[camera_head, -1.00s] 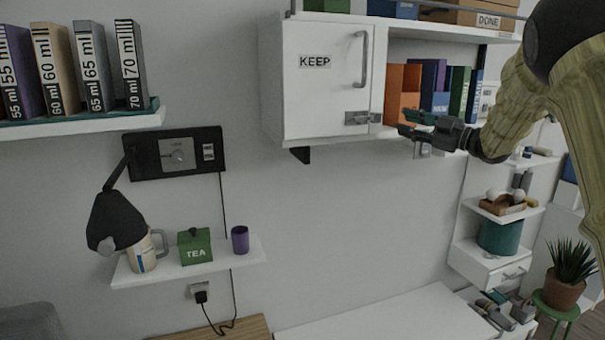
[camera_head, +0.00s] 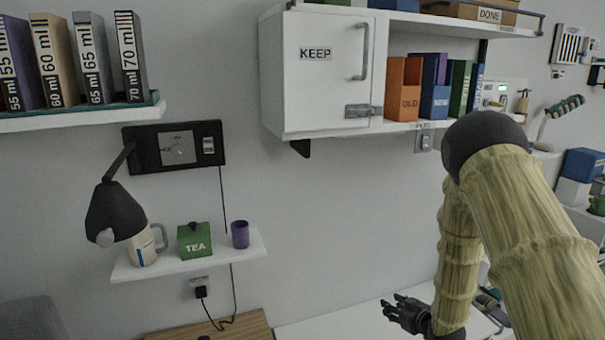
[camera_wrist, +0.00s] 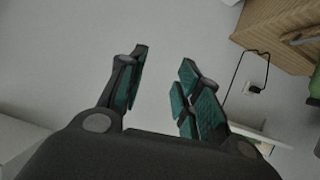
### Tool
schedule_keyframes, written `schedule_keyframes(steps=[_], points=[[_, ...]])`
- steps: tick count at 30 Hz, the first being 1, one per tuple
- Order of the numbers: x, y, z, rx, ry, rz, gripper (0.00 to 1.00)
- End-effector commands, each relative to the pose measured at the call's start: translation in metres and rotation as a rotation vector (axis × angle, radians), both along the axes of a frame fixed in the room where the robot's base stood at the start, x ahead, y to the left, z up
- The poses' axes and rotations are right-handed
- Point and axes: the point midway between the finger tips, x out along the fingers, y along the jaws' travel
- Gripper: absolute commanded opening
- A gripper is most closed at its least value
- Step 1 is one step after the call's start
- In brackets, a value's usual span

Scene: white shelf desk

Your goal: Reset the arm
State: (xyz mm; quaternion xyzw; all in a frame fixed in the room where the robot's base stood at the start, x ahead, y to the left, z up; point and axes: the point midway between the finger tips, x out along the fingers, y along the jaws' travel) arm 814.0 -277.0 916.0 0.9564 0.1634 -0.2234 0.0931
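My gripper (camera_head: 397,308) is low in the head view, over the white desk top (camera_head: 345,325). In the wrist view my gripper (camera_wrist: 160,85) has its two teal-padded fingers apart, with nothing between them. The grey wall shows behind the gap. My arm bends down from the right side of the head view and hides part of the things behind it.
A white cabinet marked KEEP (camera_head: 325,75) is closed, with books (camera_head: 435,88) beside it. A small shelf (camera_head: 190,260) holds a mug (camera_head: 141,248), a green TEA box (camera_head: 194,240) and a purple cup (camera_head: 240,235). A black lamp (camera_head: 115,210) hangs left. A wooden surface (camera_head: 225,328) is below.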

Motion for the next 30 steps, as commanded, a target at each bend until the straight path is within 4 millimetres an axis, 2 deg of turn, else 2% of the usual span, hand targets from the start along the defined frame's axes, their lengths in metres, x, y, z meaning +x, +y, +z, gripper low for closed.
schedule_keyframes(steps=[1,6,11,15,17,21,24,27,30], points=[[-0.021,0.003,-0.025,0.003,0.055,-0.023,0.34],[-0.091,0.010,-0.093,0.010,0.231,-0.105,0.34],[-0.166,0.018,-0.146,0.007,0.400,-0.177,0.34],[-0.238,0.025,-0.183,-0.002,0.554,-0.236,0.34],[-0.270,0.028,-0.197,-0.007,0.620,-0.260,0.34],[-0.347,0.035,-0.219,-0.024,0.777,-0.314,0.34],[-0.401,0.041,-0.228,-0.039,0.886,-0.349,0.34],[-0.447,0.045,-0.232,-0.054,0.980,-0.378,0.34],[-0.480,0.048,-0.232,-0.066,1.047,-0.397,0.34]])
